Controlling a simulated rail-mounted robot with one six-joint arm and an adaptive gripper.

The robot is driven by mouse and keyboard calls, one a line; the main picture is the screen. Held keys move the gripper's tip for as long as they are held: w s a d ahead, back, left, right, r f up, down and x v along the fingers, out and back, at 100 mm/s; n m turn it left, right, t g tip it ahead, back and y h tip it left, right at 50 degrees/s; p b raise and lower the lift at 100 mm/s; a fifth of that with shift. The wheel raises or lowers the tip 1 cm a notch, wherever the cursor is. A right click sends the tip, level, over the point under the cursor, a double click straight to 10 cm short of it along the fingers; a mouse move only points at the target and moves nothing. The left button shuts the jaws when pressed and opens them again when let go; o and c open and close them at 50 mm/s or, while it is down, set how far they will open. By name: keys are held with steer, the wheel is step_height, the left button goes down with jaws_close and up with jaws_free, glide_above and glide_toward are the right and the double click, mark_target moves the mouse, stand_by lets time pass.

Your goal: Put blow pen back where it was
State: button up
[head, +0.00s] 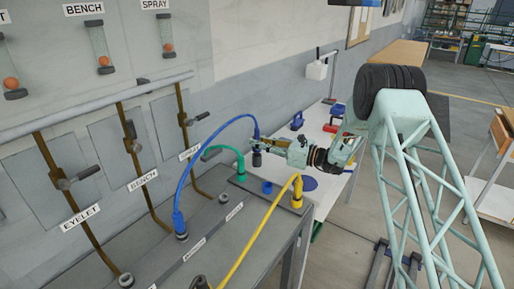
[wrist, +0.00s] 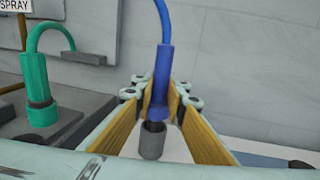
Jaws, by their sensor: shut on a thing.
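My gripper (head: 264,146) is shut on the end of a blue hose (head: 221,128), above the far end of the grey bench. In the wrist view the blue end piece (wrist: 163,80) hangs upright between the yellow finger pads, with a grey tip (wrist: 152,142) below it. The tip hangs free in the head view. The blue hose arches back to a fitting (head: 181,235) on the bench. I cannot tell whether this held end is the blow pen; no other thing is clearly one.
A green hose (head: 240,164) and a yellow hose (head: 297,190) stand in fittings close by. Brown pipes with valves and EYELET, BENCH and SPRAY labels line the wall. A white table (head: 316,150) with tools stands beyond.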

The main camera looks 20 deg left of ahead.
steer(key=shift+f, duration=1.05)
steer(key=shift+f, duration=0.1)
steer(key=o, duration=0.7)
steer(key=shift+o, duration=0.2)
steer(key=s+d+p, duration=0.1)
steer(key=d, duration=1.1)
